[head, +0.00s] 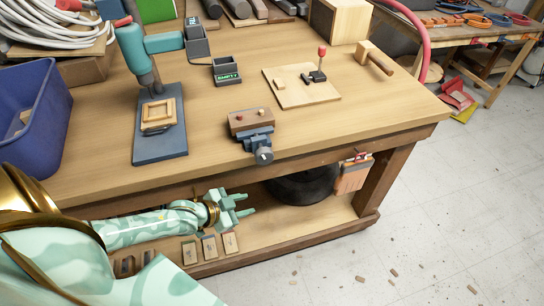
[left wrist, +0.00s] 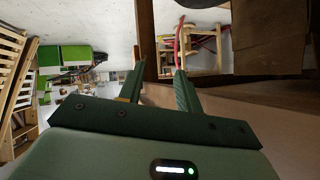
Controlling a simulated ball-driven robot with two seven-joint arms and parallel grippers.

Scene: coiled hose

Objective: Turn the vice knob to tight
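The vice (head: 252,130) is mounted at the front edge of the workbench. It has blue-grey metal parts and a brown wooden jaw block on top. Its round grey knob (head: 264,156) sticks out past the bench edge, facing the front. My left gripper (head: 247,204) is below and a little left of the knob, in front of the lower shelf, apart from the vice. Its two green fingers are spread with nothing between them; they also show in the left wrist view (left wrist: 160,70). The vice cannot be made out in the left wrist view. My right gripper is not in view.
The workbench (head: 340,125) carries a press (head: 160,137) at left, an "EMPTY" bin (head: 226,71) and a board with a red-tipped lever (head: 302,87). A blue bin (head: 38,118) stands left. A dark round object (head: 303,186) is on the lower shelf. Floor at right is mostly open.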

